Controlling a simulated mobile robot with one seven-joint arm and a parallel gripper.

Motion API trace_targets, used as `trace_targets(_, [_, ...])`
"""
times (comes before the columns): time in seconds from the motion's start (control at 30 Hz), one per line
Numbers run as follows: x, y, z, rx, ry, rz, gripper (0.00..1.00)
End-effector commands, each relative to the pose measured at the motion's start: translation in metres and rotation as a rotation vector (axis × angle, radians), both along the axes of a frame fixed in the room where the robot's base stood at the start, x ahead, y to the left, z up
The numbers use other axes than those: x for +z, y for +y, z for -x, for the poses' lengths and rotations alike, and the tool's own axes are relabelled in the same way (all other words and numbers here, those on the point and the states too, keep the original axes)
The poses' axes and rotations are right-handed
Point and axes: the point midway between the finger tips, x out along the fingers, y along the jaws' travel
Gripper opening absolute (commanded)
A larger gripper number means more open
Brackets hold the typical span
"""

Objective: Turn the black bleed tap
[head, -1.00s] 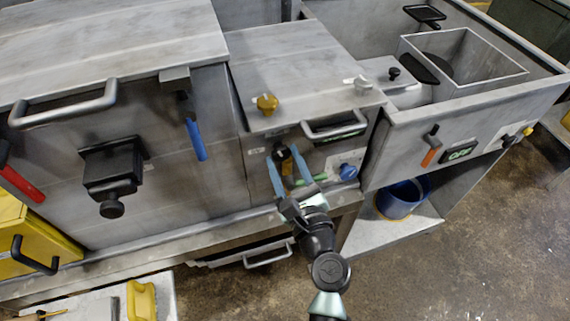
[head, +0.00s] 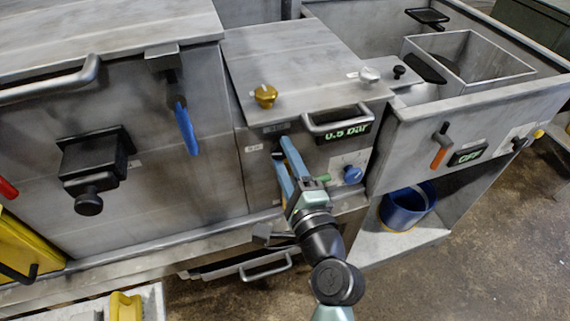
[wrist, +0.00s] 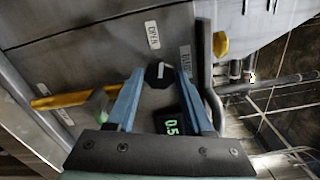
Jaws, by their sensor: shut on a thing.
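The black bleed tap (wrist: 158,74) is a dark round knob on the grey metal front panel, seen in the wrist view between my two blue fingertips. My gripper (wrist: 163,76) is shut on it; it also shows in the head view (head: 283,150), reaching up to the panel of the middle unit. In the head view my fingers hide the tap. A small display (head: 347,134) to the right of the tap reads 0.5 bar in green, and part of it shows in the wrist view (wrist: 171,124).
A brass knob (head: 265,96) and a silver knob (head: 370,75) sit on top of the middle unit. A bar handle (head: 337,118) and a blue knob (head: 353,175) are right of my fingers. A yellow bar (wrist: 62,99) lies left in the wrist view.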

Motion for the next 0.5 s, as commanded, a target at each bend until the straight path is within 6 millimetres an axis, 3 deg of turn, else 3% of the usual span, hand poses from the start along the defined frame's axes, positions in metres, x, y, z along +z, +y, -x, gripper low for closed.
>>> trace_targets(0.5, [-0.001, -0.0001, 0.0002, 0.001, -0.054, 0.174, 0.0])
